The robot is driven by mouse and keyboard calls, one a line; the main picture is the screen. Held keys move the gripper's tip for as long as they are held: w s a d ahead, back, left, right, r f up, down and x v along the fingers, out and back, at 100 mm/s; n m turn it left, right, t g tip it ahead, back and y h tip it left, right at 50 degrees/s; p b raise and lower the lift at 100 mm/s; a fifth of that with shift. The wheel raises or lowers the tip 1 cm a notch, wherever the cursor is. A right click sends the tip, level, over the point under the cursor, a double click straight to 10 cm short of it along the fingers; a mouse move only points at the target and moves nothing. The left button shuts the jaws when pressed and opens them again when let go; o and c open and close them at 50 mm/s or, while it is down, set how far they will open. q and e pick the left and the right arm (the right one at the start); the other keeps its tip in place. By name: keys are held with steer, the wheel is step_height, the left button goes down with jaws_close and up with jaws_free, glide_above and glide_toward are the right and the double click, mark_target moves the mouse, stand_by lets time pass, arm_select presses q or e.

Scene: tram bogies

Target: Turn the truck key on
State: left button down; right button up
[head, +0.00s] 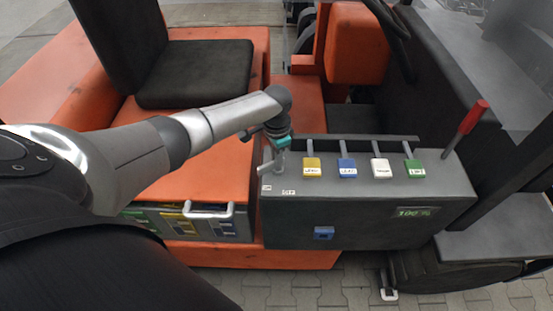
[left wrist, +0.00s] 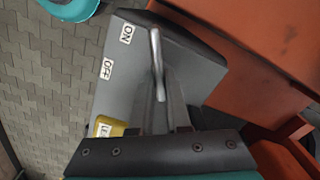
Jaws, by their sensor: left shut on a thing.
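The truck key (left wrist: 157,65) is a bare metal rod on the dark grey control console (head: 370,215). It stands at the console's left end, beside the ON label (left wrist: 126,33) and the OFF label (left wrist: 106,69). In the left wrist view its upper end lies nearer ON than OFF. My left gripper (head: 277,155) is at the console's left end, shut on the key; its fingers (left wrist: 166,117) show at the key's lower end in the left wrist view. The exact grip is partly hidden. My right gripper is in neither view.
Several levers with yellow, blue (head: 347,168), white and green tags stand right of the key. A red-handled lever (head: 467,128) is at the right end. An orange truck body with a black seat (head: 195,73) is behind. Paving lies in front.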

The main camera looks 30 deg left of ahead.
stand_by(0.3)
arm_select(q)
steer(key=c, duration=0.9)
jaws_free()
steer(key=shift+r, duration=0.1)
step_height(320, 180, up, 15)
steer(key=shift+r+p, duration=0.1)
steer(key=shift+p, duration=0.3)
